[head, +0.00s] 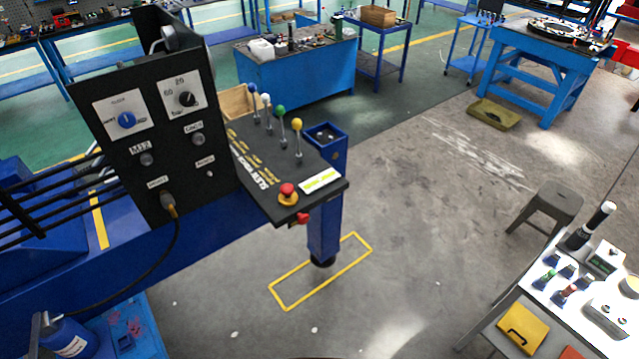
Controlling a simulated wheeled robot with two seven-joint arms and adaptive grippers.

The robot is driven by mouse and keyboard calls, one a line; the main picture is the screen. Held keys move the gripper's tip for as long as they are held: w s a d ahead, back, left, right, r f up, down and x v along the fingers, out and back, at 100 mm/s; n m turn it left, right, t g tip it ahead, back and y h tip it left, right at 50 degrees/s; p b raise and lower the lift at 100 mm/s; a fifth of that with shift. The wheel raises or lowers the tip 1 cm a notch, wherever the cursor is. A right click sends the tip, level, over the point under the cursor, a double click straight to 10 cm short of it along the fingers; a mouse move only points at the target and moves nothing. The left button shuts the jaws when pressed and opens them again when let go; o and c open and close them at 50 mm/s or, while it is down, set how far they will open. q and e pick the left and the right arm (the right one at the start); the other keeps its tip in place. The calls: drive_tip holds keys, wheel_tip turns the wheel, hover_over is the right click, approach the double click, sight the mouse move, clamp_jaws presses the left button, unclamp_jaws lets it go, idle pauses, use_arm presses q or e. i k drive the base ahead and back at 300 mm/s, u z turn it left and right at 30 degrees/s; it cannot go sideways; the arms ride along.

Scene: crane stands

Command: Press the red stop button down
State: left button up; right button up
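The red stop button (287,189) is a mushroom head on a yellow collar. It sits at the near right corner of the sloped black control panel (262,198), beside a white label with yellow-green lettering. I cannot tell from this view whether it is pressed in. Neither of my grippers is in the head view, and nothing touches the button.
Levers with blue, white, green and yellow (296,124) knobs stand behind the button. A second red part (303,218) sits under the panel edge. An upright black switch box (152,115) stands left. A blue post (325,215) rises behind. Floor is open toward the stool (553,203).

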sight(286, 190)
drive_tip(key=z, duration=1.1)
drive_tip(key=i, duration=1.65)
drive_tip(key=u, duration=0.85)
drive_tip(key=i, duration=0.85)
drive_tip(key=u, duration=2.35)
